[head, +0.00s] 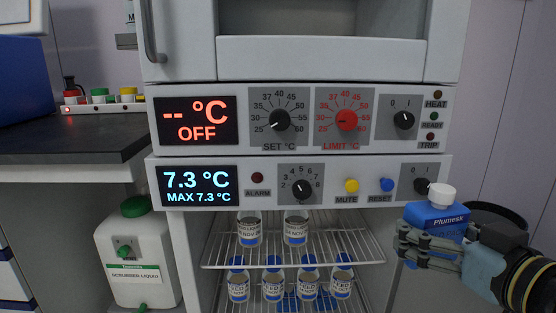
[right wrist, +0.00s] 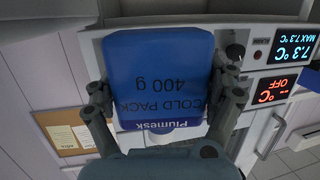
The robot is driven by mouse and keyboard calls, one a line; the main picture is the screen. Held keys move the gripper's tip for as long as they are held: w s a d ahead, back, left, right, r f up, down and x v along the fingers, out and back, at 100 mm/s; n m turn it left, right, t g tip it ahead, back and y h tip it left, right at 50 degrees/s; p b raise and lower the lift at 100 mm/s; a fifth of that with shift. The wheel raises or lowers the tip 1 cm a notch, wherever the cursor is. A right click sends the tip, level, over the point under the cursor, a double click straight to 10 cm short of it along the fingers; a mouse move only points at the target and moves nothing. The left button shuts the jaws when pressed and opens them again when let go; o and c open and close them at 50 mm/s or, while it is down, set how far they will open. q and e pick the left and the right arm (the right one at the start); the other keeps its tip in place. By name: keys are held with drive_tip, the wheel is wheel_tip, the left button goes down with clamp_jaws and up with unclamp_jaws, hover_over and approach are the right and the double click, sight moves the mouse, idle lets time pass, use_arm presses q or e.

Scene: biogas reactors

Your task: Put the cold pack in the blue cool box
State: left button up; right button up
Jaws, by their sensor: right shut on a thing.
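The cold pack (head: 432,217) is a blue block with a white cap, at the right of the head view in front of the appliance. In the right wrist view the cold pack (right wrist: 160,62) reads "COLD PACK 400 g". My right gripper (head: 412,240) is shut on it, with a finger on each side, and holds it in the air. A blue box (head: 22,82) with a pale lid stands on the dark bench at the far left and may be the cool box; the picture edge cuts it. My left gripper is out of view.
The appliance's control panels (head: 298,120) fill the middle. Below, wire shelves (head: 290,252) hold several blue-capped bottles. A white scrubber liquid canister (head: 136,255) stands below the dark bench (head: 85,138).

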sight(448, 191)
drive_tip(key=shift+n+y, duration=0.7)
drive_tip(key=shift+y, duration=0.1)
drive_tip(key=r+p, duration=0.1)
drive_tip(key=r, duration=0.2)
drive_tip(key=r+p, duration=0.1)
drive_tip(key=r, duration=0.2)
drive_tip(key=s+r+p, duration=0.1)
drive_tip(key=r, duration=0.3)
drive_tip(key=shift+s+a+r+p, duration=0.1)
drive_tip(key=shift+p, duration=0.3)
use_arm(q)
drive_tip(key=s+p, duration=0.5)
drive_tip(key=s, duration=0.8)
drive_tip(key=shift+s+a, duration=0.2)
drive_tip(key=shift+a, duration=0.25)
use_arm(e)
drive_tip(key=s+a+r+n+g+y, duration=0.1)
drive_tip(key=s+r+y, duration=0.1)
drive_tip(key=r, duration=0.7)
drive_tip(key=shift+s+a+r+n, duration=0.2)
drive_tip(key=shift+s+a+n, duration=0.2)
drive_tip(key=shift+s, duration=0.4)
